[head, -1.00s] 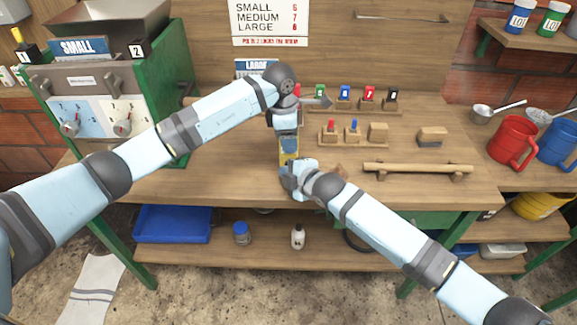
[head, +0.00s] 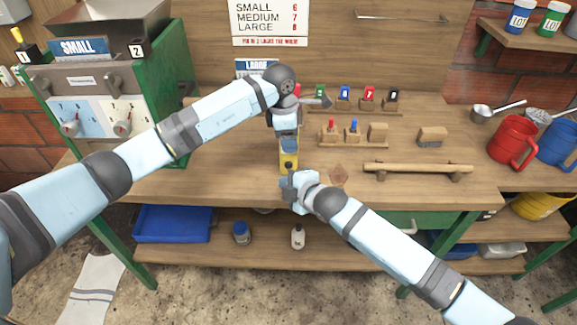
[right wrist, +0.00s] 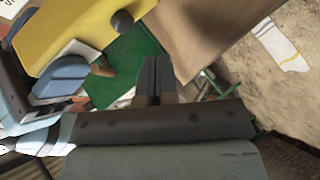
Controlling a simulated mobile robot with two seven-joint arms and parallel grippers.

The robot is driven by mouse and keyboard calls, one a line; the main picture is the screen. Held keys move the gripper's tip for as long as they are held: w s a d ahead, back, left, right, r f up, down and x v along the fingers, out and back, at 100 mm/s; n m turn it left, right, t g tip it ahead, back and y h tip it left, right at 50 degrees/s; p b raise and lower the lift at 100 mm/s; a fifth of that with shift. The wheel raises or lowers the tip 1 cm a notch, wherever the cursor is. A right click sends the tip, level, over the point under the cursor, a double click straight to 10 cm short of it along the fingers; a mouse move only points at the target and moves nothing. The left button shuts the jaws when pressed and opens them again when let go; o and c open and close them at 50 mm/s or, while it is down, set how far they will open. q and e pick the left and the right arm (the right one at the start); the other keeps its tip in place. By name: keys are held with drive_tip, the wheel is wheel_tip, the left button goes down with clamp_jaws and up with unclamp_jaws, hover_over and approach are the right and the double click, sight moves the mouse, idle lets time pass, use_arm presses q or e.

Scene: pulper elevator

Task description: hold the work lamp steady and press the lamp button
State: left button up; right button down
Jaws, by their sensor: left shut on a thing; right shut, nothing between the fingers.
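The yellow work lamp (head: 284,159) is upright above the front part of the bench. My left gripper (head: 289,146) is shut on it from above. The lamp also fills the upper left of the right wrist view (right wrist: 75,32), with the left gripper's blue-grey fingers (right wrist: 60,78) against it. A dark round button (right wrist: 122,21) stands out from the lamp's yellow face; it shows as a dark spot in the head view (head: 289,166). My right gripper (head: 288,186) is shut and empty, just below and in front of the lamp. In the right wrist view, its closed fingertips (right wrist: 155,60) are apart from the button.
A wooden bar on supports (head: 418,169) lies to the right on the bench. Racks with coloured tags (head: 352,137) stand behind. A red mug (head: 512,142) is at the far right. A lower shelf (head: 330,257) holds a blue tray (head: 172,224) and small bottles.

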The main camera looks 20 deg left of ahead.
drive_tip(key=shift+s+d, duration=0.2)
drive_tip(key=shift+s, duration=0.55)
drive_tip(key=shift+s+d, duration=0.2)
drive_tip(key=shift+s, duration=0.55)
use_arm(q)
drive_tip(key=o, duration=1.1)
drive_tip(key=shift+o, duration=0.2)
